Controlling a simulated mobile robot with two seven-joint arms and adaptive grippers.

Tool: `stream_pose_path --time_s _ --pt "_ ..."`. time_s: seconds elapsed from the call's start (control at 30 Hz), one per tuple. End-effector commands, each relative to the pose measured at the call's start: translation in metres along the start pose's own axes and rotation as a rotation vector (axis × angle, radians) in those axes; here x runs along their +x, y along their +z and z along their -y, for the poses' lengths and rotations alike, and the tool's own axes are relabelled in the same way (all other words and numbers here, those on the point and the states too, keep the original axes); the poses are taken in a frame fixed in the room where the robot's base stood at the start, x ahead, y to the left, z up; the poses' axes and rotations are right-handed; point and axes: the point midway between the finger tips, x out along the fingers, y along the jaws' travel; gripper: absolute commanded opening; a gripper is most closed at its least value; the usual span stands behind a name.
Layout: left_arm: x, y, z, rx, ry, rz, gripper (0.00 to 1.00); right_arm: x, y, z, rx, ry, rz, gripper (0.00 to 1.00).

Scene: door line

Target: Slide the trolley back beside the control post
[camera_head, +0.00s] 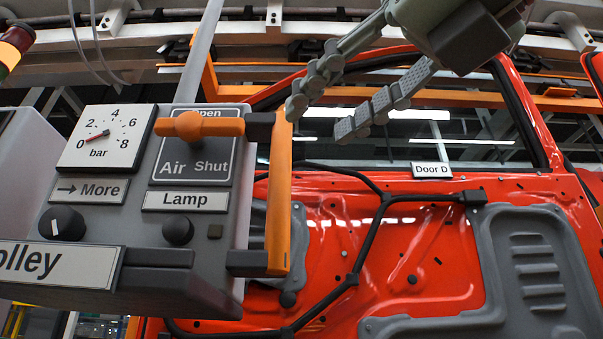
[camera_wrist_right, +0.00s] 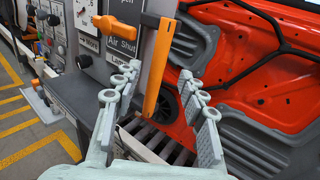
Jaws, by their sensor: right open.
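A grey panel box (camera_head: 215,203) with a cut-off label reading "...olley" fills the left of the head view. It carries a bar gauge, an orange air lever, a "Lamp" knob and a "More" dial. An upright orange handle (camera_head: 280,195) stands off its right side on dark brackets. In the right wrist view the handle (camera_wrist_right: 158,68) appears between my fingers, farther ahead. My right gripper (camera_head: 320,117) is open and empty, above and right of the handle's top in the head view; it also shows in the wrist view (camera_wrist_right: 158,72). Contact is not visible. My left gripper is out of view.
A red car door (camera_head: 425,235) labelled "Door D" stands close behind and right of the handle. A grey pole (camera_head: 200,55) rises behind the panel box. Yellow floor lines (camera_wrist_right: 40,150) and open floor show at the left of the wrist view.

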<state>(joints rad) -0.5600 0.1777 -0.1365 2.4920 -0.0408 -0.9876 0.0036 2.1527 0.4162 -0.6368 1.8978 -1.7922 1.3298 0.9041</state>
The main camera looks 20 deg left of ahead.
Motion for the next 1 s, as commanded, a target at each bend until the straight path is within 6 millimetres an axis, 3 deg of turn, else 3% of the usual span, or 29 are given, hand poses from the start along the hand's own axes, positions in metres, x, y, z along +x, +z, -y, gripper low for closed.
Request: stream_pose_path --time_s 0.23,1.0 --pt "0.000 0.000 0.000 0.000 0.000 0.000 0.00 -0.025 0.000 0.000 0.000 0.001 0.000 0.42" --pt "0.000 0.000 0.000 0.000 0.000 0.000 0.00 -0.027 0.000 -0.001 0.000 0.001 0.000 0.42"
